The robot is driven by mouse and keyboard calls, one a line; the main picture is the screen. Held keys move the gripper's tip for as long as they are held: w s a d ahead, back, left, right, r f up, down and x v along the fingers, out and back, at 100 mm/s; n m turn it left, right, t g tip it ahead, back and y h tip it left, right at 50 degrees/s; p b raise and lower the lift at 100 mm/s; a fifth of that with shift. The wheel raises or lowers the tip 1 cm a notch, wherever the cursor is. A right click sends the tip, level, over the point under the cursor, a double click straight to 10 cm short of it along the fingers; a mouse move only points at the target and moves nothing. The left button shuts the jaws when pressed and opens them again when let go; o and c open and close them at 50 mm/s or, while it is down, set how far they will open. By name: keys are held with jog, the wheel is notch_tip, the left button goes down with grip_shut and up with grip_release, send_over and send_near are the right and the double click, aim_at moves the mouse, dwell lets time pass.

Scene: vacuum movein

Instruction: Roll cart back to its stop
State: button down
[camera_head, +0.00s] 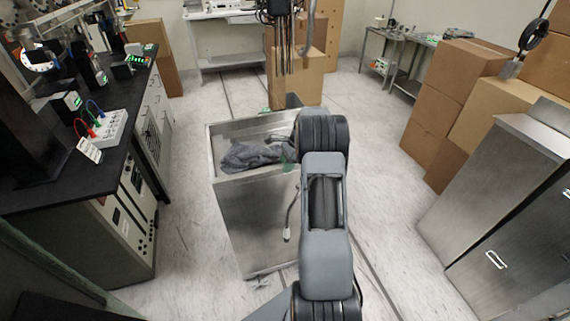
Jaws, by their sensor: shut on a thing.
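The cart (256,222) is an open-topped stainless steel box on the floor, just left of my arm. Grey crumpled cloth (250,156) lies inside its top. My arm reaches forward over the cart's right side and hides that part of it. Only a small part of my gripper (285,152) shows, beside the arm at the cart's top. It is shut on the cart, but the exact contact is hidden. A thin lever-like piece (289,222) hangs at the cart's near side. No stop can be made out.
A black-topped bench (75,150) with instruments runs along the left. Cardboard boxes (298,78) stand beyond the cart, and more boxes (440,110) stand at the right. A steel cabinet (500,200) is at the near right. Floor (390,190) is clear between arm and boxes.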

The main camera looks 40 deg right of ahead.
jog(key=shift+w+r, duration=0.15)
jog(key=shift+w, duration=0.05)
jog(key=c, duration=1.1)
grip_release()
jog(key=shift+w, duration=0.1)
jog(key=shift+o, duration=1.3)
jog(key=v, duration=1.3)
jog(key=shift+d+r+b, duration=0.15)
jog(key=shift+r+b, duration=0.15)
